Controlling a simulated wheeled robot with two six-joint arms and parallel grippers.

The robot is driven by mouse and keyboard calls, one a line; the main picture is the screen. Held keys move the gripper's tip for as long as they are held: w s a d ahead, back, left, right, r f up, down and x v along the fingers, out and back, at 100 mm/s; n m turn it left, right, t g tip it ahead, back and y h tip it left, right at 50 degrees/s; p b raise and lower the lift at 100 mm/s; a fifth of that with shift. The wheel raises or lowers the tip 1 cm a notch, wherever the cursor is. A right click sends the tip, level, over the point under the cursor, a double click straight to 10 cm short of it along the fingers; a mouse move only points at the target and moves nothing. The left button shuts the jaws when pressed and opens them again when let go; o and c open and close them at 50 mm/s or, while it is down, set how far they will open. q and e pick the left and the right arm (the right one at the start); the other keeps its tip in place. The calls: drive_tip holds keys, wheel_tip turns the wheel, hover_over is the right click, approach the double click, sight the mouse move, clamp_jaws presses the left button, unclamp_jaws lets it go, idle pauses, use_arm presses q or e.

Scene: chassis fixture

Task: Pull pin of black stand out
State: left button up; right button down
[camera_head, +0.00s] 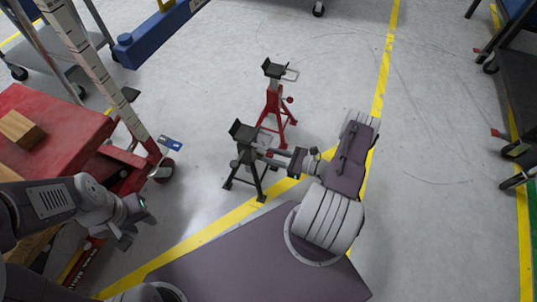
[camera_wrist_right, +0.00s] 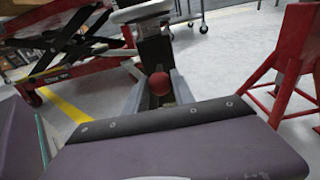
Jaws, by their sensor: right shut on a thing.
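The black stand (camera_head: 244,158) stands upright on the floor in the middle of the head view, with its saddle on top. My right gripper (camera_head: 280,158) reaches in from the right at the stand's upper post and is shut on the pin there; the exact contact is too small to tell. In the right wrist view, the black stand's dark post (camera_wrist_right: 153,50) is just ahead, with a pale curved pin handle (camera_wrist_right: 143,11) across its upper part. A red ball knob (camera_wrist_right: 159,84) shows below it. My left gripper (camera_head: 126,222) is at the lower left, open and empty, away from the stand.
A red stand (camera_head: 273,103) with its own U-shaped pin (camera_head: 291,75) stands just behind the black one. A red lift table (camera_head: 60,125) with a wooden block (camera_head: 19,130) is at the left. Dark carts (camera_head: 520,100) are at the right. Floor at right is clear.

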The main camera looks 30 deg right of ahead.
drive_tip(key=shift+v, duration=1.3)
unclamp_jaws()
drive_tip(key=shift+f, duration=0.15)
drive_tip(key=shift+s, duration=0.1)
drive_tip(key=f+b+v, duration=0.1)
drive_tip(key=v, duration=0.7)
drive_tip(key=shift+b, duration=0.4)
